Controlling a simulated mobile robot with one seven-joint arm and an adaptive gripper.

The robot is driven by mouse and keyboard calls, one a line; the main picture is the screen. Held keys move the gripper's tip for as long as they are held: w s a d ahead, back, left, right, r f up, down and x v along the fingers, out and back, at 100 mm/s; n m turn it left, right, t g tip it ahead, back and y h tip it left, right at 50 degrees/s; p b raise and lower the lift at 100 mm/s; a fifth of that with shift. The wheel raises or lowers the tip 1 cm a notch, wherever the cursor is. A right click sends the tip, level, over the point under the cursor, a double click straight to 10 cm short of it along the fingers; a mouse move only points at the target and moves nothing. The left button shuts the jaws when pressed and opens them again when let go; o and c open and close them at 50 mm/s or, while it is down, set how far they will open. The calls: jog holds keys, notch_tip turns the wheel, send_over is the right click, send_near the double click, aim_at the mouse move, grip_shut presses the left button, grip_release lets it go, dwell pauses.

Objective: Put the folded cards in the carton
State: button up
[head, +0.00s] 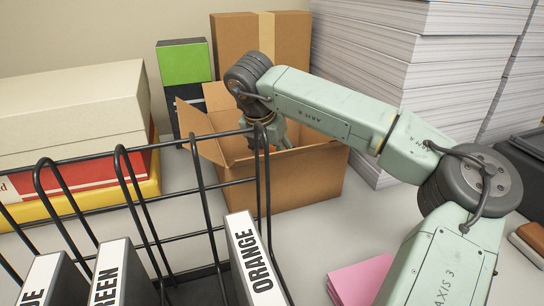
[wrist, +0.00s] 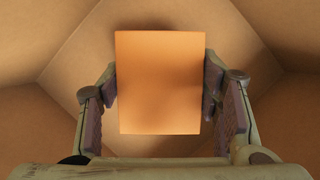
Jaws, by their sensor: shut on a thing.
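The open carton (head: 300,180) stands on the table in the middle of the head view, flaps spread. My gripper (head: 280,137) reaches down into its opening, and the carton's walls hide part of the fingers. In the wrist view my gripper (wrist: 160,88) is shut on an orange-looking folded card (wrist: 160,65), one finger at each side edge. The carton's brown inner walls (wrist: 45,130) surround the card there. The gap between card and carton floor cannot be judged. A flat pink piece (head: 358,280), perhaps another folded card, lies on the table in front of the carton, partly behind my arm.
A black wire rack (head: 203,190) with labelled binders, one reading ORANGE (head: 254,262), stands front left. Tall paper stacks (head: 415,60) rise behind right. A closed brown box (head: 290,38) and a green-and-black box (head: 184,62) stand behind the carton. Large boxes (head: 70,115) fill the left.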

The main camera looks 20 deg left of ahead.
jog(key=o, duration=1.5)
notch_tip(320, 180, up, 2)
jog(key=shift+p, duration=1.15)
jog(key=b+v, duration=0.4)
jog(key=v, duration=0.7)
jog(key=shift+r, duration=0.15)
jog(key=shift+s+a, duration=0.1)
jog(key=shift+s, duration=0.05)
